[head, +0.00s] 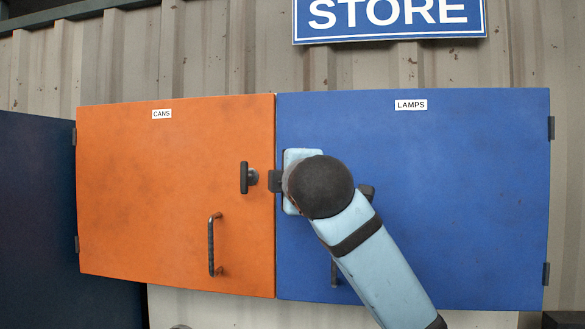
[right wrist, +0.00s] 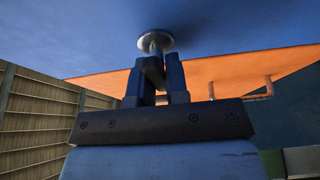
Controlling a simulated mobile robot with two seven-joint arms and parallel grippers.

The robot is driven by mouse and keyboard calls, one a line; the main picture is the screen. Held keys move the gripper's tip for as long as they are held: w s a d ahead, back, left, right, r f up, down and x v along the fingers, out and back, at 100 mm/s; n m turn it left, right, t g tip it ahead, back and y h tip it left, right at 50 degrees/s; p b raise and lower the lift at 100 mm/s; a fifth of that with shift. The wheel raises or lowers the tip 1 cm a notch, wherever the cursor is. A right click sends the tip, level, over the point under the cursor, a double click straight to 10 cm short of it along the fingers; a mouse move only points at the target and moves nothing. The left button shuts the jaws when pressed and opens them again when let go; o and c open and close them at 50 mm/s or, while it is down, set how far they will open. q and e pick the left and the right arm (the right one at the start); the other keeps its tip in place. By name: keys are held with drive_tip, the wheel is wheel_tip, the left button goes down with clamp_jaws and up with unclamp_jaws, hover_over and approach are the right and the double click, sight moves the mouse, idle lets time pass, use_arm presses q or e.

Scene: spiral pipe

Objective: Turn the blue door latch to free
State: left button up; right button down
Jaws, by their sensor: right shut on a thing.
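The blue door (head: 460,190), labelled LAMPS, is closed on the right in the head view. Its latch (right wrist: 157,43) shows in the right wrist view as a round metal base with a dark grip on a short stem. My right gripper (right wrist: 156,76) is shut on that grip, one finger on each side. In the head view my right wrist and forearm cover the latch and the gripper, so the latch's angle cannot be told there. The blue door's pull handle (head: 334,274) is partly hidden behind my arm. My left gripper is not in view.
The orange door (head: 150,200), labelled CANS, is closed at left, with its own dark upright latch (head: 245,178) and pull handle (head: 212,245). It also shows in the right wrist view (right wrist: 225,75). A STORE sign (head: 390,18) hangs above on the corrugated wall (head: 220,60).

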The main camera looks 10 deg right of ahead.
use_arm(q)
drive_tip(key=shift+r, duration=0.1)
use_arm(e)
drive_tip(key=c, duration=1.1)
unclamp_jaws()
drive_tip(key=shift+s, duration=0.1)
use_arm(q)
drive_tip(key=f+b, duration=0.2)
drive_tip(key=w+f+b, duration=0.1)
drive_tip(key=b, duration=0.1)
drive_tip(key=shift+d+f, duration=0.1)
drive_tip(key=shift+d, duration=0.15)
use_arm(e)
drive_tip(key=s, duration=1.3)
drive_tip(key=shift+s, duration=0.3)
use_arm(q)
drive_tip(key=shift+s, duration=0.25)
